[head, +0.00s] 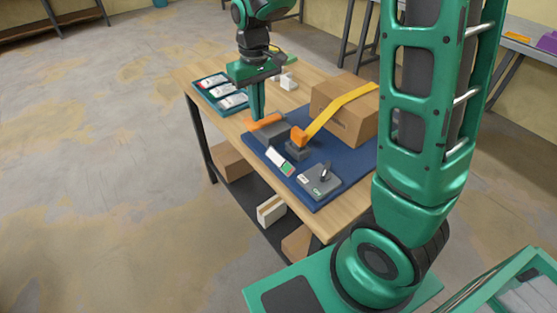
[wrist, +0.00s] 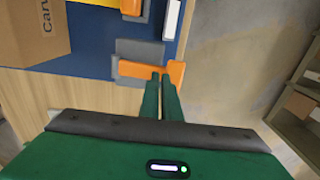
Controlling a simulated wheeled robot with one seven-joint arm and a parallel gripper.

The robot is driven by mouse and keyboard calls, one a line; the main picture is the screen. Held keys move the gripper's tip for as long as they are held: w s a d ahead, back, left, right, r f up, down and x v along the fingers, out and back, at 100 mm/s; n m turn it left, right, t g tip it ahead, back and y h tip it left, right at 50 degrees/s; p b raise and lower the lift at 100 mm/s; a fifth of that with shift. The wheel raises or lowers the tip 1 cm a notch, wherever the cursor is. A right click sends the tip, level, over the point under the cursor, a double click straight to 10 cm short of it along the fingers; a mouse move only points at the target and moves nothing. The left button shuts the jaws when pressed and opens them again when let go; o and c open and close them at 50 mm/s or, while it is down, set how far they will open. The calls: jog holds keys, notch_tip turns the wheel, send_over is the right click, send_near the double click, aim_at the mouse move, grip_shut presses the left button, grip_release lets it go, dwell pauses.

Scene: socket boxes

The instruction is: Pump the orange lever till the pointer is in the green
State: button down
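The orange lever (head: 264,122) lies low across a grey block (head: 270,132) at the near-left edge of the blue mat. It also shows in the wrist view (wrist: 145,69). My gripper (head: 257,116) points down at the lever. In the wrist view its two fingers (wrist: 161,77) are close together, with their tips at the lever's edge; I cannot tell whether they touch it. Nothing shows between them. A white gauge plate (head: 279,161) with green and red patches stands beside an orange-topped ratchet (head: 299,138). Its pointer is too small to read.
A yellow strap (head: 340,109) runs from the ratchet over a cardboard box (head: 345,121) on the blue mat (head: 334,196). A grey box with a black knob (head: 319,181) sits at the mat's front. A teal tray (head: 204,83) lies at the table's far left.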

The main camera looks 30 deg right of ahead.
jog(key=shift+r, duration=2.3)
jog(key=shift+f, duration=0.1)
dwell(0.5)
jog(key=shift+r, duration=2.6)
jog(key=s+d+m, duration=0.4)
jog(key=s+d, duration=0.8)
jog(key=s, duration=0.1)
jog(key=s+d+f+m, duration=0.2)
jog(key=s+f, duration=0.1)
jog(key=s, duration=0.5)
jog(key=s+d+f+m, duration=0.2)
jog(key=s+d+f, duration=0.1)
jog(key=s, duration=0.5)
jog(key=shift+s+d+m, duration=0.2)
jog(key=shift+m, duration=0.1)
